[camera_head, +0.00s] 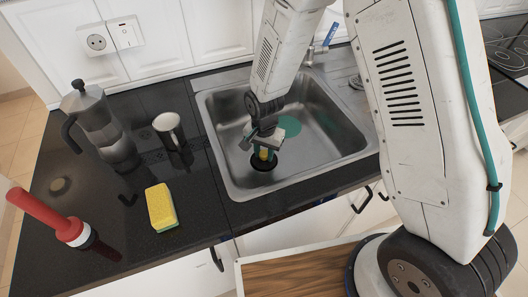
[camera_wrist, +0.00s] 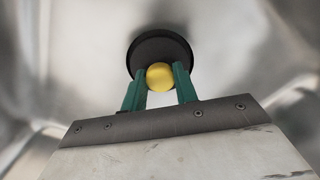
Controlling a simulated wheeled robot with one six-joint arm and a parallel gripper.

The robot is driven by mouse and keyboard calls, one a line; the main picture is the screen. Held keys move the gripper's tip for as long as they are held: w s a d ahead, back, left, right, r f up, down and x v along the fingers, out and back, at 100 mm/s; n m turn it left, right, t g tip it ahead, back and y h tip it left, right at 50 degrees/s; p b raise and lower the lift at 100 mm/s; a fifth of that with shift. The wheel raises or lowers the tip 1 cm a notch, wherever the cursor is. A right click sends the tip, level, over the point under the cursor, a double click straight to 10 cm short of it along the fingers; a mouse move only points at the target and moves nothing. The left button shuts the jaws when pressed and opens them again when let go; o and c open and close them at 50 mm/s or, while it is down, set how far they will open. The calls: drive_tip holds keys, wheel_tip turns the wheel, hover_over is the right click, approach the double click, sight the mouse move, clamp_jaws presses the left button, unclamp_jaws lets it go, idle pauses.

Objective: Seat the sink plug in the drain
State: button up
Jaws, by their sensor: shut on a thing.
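My gripper (camera_head: 264,156) is inside the steel sink (camera_head: 232,122), pointing down near the front left of its floor. Its green fingers (camera_wrist: 159,88) are shut on the yellow knob of the sink plug (camera_wrist: 160,46). The plug is a round black disc and also shows under the fingers in the head view (camera_head: 262,165). The disc looks level and close to the sink floor; I cannot tell whether it touches. I cannot make out the drain opening; the disc and my gripper cover the floor there.
The sink walls surround my gripper. On the dark counter to the left are a moka pot (camera_head: 100,128), a metal cup (camera_head: 168,128), a yellow sponge (camera_head: 161,207) and a red-handled plunger-like thing (camera_head: 48,217). A blue-handled tap (camera_head: 330,38) is at the back.

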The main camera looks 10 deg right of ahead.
drive_tip(key=shift+f, duration=0.2)
drive_tip(key=o, duration=1)
drive_tip(key=shift+c, duration=0.2)
drive_tip(key=shift+r, duration=0.1)
wheel_tip(320, 180, up, 12)
wheel_tip(320, 180, up, 11)
drive_tip(key=n, duration=0.2)
hover_over(264, 153)
drive_tip(key=s+d, duration=0.4)
drive_tip(key=d, duration=0.2)
drive_tip(key=s+d+r+n, duration=0.1)
drive_tip(key=s+d+r, duration=0.2)
drive_tip(key=s, duration=0.4)
drive_tip(key=s+d+r+n, duration=0.2)
drive_tip(key=s+d+r, duration=0.2)
drive_tip(key=s, duration=0.3)
drive_tip(key=s+d+r+n+t, duration=0.1)
drive_tip(key=s+d+r, duration=0.2)
drive_tip(key=s+r, duration=0.2)
drive_tip(key=shift+s+d+n, duration=0.3)
drive_tip(key=shift+s+n, duration=0.1)
drive_tip(key=shift+s, duration=0.5)
